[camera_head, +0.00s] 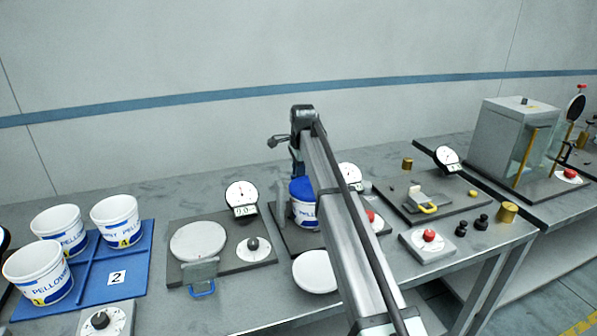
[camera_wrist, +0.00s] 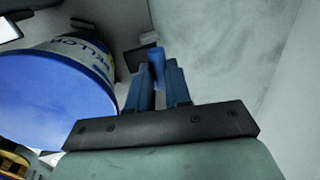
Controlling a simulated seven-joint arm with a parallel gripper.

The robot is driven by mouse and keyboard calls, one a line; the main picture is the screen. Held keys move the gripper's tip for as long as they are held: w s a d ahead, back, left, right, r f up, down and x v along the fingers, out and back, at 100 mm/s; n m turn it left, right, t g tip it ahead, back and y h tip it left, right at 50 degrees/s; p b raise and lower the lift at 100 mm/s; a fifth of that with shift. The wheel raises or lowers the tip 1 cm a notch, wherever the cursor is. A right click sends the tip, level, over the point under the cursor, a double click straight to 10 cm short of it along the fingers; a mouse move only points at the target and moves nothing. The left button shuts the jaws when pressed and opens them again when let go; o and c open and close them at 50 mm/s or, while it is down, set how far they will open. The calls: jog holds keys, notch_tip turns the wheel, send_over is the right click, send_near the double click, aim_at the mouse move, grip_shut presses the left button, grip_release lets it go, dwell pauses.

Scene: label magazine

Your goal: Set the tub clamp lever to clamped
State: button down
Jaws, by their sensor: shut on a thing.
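A white tub with a blue lid (camera_head: 303,187) stands upright on a dark base at the middle of the bench, partly hidden by my arm. In the wrist view its lid (camera_wrist: 50,98) fills the left side. My gripper (camera_wrist: 158,78) is pointed at a blue upright handle (camera_wrist: 156,55), which looks like the tub clamp lever. The two blue fingers are shut on it, one on each side. The lever's base and its set position are not clear. In the head view my gripper (camera_head: 296,164) is beside the tub, at its back left, and the lever is hidden.
A scale plate (camera_head: 198,241) with a dial (camera_head: 241,194) and black knob is left of the tub. A white disc (camera_head: 315,271) lies in front. A red-knob box (camera_head: 428,244) and black weights are right.

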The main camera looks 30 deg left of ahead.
jog(key=shift+s+d+f, duration=0.1)
jog(key=shift+s+d, duration=0.3)
jog(key=shift+d, duration=0.05)
jog(key=c, duration=1.1)
grip_release()
jog(key=shift+o, duration=0.2)
notch_tip(320, 180, up, 14)
jog(key=s+d, duration=0.1)
jog(key=shift+s+d+f, duration=0.2)
jog(key=shift+s+d, duration=0.2)
